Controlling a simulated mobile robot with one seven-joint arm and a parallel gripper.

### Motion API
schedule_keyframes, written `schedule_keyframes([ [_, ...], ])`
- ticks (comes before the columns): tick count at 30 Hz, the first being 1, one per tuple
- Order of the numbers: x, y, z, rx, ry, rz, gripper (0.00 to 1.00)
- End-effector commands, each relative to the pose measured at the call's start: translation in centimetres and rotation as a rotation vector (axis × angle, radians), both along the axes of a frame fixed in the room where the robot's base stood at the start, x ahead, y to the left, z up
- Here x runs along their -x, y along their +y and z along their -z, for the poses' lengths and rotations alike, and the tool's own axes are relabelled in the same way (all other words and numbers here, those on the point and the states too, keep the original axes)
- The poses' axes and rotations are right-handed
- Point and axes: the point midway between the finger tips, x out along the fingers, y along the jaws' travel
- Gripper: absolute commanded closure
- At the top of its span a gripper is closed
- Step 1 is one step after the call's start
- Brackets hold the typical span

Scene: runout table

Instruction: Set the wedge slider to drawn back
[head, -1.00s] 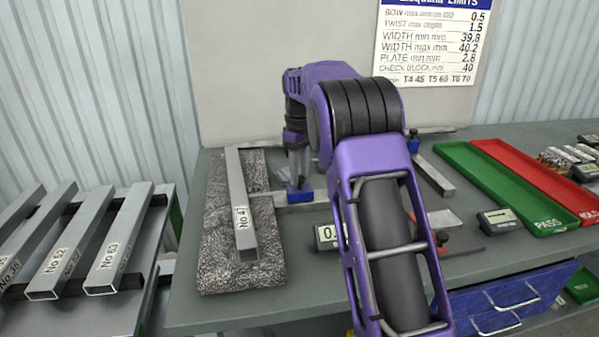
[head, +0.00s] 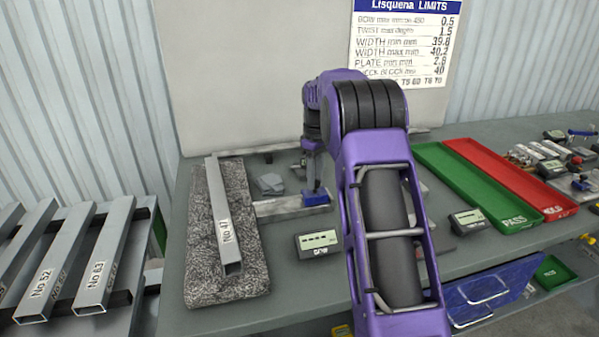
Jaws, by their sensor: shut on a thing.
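The wedge slider looks like the blue block (head: 316,198) on a low grey metal rail (head: 275,208) on the bench. The block is near the rail's right end, and a long stretch of bare rail lies to its left. My gripper (head: 314,184) points down and is shut on the block. My own forearm and wrist hide what lies right of it, and the fingertips are small in this view. A steel tube marked No 41 (head: 224,215) lies on a speckled grey slab (head: 205,275) left of the rail.
A gauge with a display (head: 318,244) stands in front of the rail. A grey block (head: 270,184) lies behind it. A green PASS tray (head: 470,180) and a red tray (head: 510,175) are at right. Several tubes (head: 105,255) rest on a rack at left.

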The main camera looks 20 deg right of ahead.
Motion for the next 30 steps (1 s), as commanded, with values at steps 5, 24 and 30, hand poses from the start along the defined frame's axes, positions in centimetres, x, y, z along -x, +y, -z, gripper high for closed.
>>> schedule_keyframes([
  [5,0.0,-0.6,-0.1,0.007,-0.004,0.001,1.0],
  [24,-0.1,-0.4,-0.3,0.005,-0.004,0.001,0.33],
  [30,-0.1,-0.4,-3.0,0.004,-0.007,0.001,0.33],
])
